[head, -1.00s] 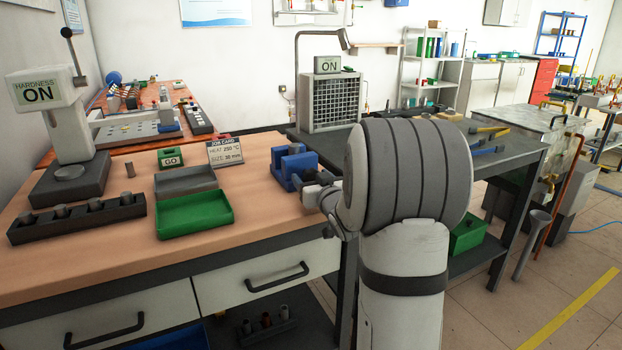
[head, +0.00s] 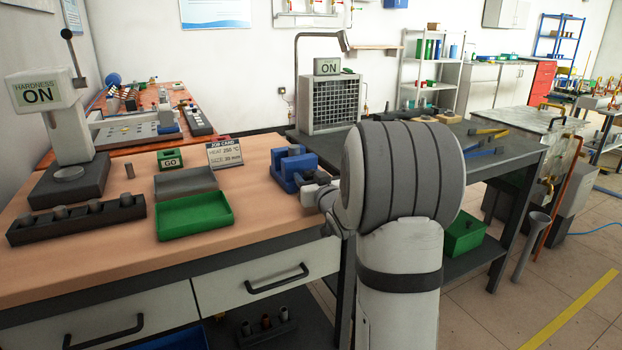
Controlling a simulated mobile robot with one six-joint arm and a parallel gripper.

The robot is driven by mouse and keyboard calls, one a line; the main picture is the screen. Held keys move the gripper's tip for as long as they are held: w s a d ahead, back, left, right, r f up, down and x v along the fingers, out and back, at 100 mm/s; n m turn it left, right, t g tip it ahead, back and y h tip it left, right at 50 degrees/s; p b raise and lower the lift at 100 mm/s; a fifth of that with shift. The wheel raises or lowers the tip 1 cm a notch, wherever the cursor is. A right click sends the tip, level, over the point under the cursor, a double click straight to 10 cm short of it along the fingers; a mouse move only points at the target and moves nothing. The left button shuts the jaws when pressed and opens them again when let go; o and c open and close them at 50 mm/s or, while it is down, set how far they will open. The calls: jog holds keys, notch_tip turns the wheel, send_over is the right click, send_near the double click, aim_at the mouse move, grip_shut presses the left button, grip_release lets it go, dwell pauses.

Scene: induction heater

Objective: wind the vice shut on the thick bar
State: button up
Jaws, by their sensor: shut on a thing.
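The blue vice (head: 290,170) stands near the right end of the wooden bench, with dark grey parts between and above its jaws. I cannot tell from this view whether the thick bar sits in it. My gripper (head: 318,190) is at the vice's front right side, where the handle would be. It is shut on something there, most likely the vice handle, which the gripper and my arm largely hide.
The hardness tester (head: 66,150) is far left.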

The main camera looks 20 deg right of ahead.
jog(key=shift+d+r+m, duration=0.1)
jog(key=shift+m, duration=0.3)
jog(key=shift+m+p, duration=0.9)
jog(key=shift+m, duration=0.3)
jog(key=shift+m+g+p, duration=0.3)
jog(key=shift+m+p, duration=0.5)
jog(key=shift+m, duration=0.6)
jog(key=shift+f, duration=0.2)
jog(key=o, duration=1)
jog(key=shift+c, duration=0.2)
jog(key=shift+r, duration=0.1)
jog(key=shift+s+r+p, duration=0.15)
jog(key=shift+s+p, duration=0.15)
jog(key=shift+s, duration=3.65)
